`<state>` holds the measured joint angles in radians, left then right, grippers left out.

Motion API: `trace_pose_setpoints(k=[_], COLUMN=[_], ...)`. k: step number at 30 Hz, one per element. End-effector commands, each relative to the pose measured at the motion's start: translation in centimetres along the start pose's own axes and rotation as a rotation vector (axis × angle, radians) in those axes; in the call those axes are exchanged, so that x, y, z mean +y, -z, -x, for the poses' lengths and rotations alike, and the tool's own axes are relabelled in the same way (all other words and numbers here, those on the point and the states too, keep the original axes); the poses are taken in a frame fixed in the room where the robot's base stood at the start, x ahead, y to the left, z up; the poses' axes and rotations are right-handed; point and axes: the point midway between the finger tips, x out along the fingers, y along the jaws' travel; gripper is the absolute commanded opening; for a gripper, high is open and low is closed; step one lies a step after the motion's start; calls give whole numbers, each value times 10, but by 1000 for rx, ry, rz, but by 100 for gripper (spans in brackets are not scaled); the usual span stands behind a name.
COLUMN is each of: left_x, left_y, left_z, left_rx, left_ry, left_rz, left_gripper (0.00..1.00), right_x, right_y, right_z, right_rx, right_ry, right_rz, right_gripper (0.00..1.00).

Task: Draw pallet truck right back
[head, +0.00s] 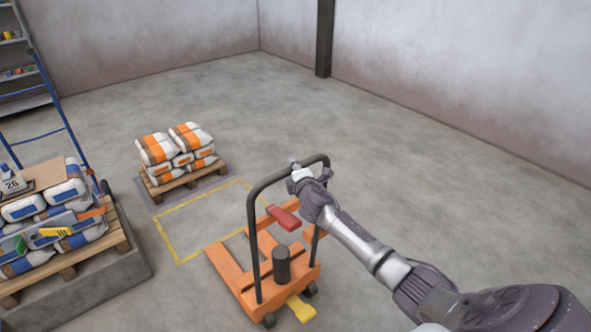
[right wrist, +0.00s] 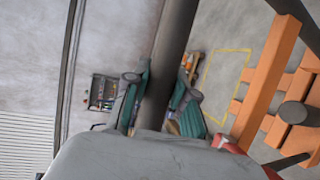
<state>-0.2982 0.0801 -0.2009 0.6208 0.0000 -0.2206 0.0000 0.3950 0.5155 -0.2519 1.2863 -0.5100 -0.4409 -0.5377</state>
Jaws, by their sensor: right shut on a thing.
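The orange pallet truck (head: 238,274) stands in the lower middle of the head view, with a black hoop handle (head: 254,225), a red lever (head: 284,218) and a yellow pedal (head: 301,308). Its forks point away, toward a yellow floor outline. My right gripper (head: 299,174) is shut on the top bar of the handle. In the right wrist view the dark handle bar (right wrist: 174,60) runs between the green-tipped fingers (right wrist: 160,105), and the orange truck frame (right wrist: 270,85) shows at the right. My left gripper is not in view.
A pallet with orange-and-white bags (head: 175,152) stands beyond the yellow floor outline (head: 171,244). At the left, bags lie on a wooden pallet (head: 112,232) on a grey plinth (head: 120,268). A blue-framed rack (head: 38,62) is at the far left. The floor (head: 400,190) right of the truck is clear.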

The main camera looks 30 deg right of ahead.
Motion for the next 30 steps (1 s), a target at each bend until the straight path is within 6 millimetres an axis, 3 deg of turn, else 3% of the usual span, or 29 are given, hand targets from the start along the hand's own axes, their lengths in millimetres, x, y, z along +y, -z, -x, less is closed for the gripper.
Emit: trace_pose_setpoints(k=[3,4,9,20,26,30], left_x=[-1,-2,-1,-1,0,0], left_y=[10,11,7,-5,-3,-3], left_z=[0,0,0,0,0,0], left_rx=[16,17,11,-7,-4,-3], left_ry=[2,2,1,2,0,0], left_rz=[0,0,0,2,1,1], left_gripper=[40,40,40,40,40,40], right_x=[0,0,0,0,0,-1], right_y=[0,0,0,0,0,0], right_z=[0,0,0,3,27,54], right_rx=[1,1,1,1,3,3], right_ry=[0,0,-1,-1,-1,0], right_rz=[1,1,1,2,3,3], right_gripper=[0,27,52,52,52,52])
